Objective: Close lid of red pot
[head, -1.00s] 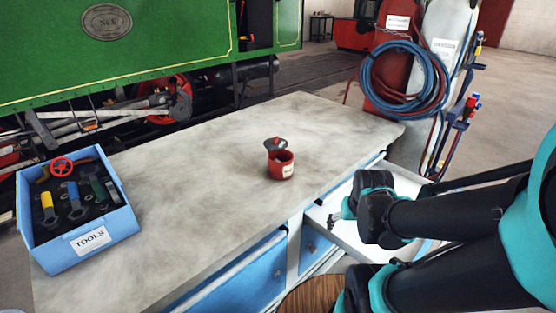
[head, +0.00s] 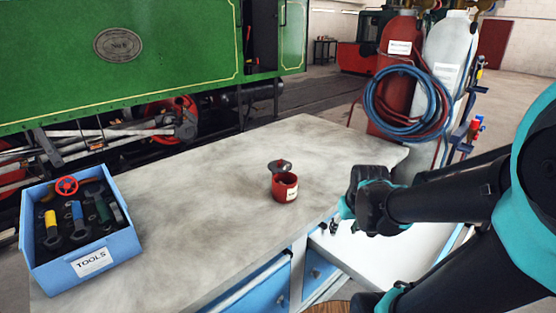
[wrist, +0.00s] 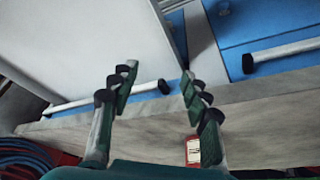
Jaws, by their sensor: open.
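The small red pot (head: 286,187) stands upright on the workbench, with a pale label on its side. Its dark grey lid (head: 279,166) with a red knob is raised at the pot's far side, leaving the mouth uncovered. My gripper (head: 337,221) is to the right of the pot, near the bench edge and over the open drawer, apart from the pot. In the wrist view my gripper (wrist: 158,85) has its fingers spread with nothing between them. A part of the red pot (wrist: 193,152) shows there behind the right finger; the lid cannot be made out.
A blue tool box (head: 92,262) stands at the bench's left end. The open drawer (head: 385,255) juts out below my arm. Gas cylinders (head: 398,70) with coiled hoses stand beyond the bench's right end. The bench top (head: 205,210) between box and pot is clear.

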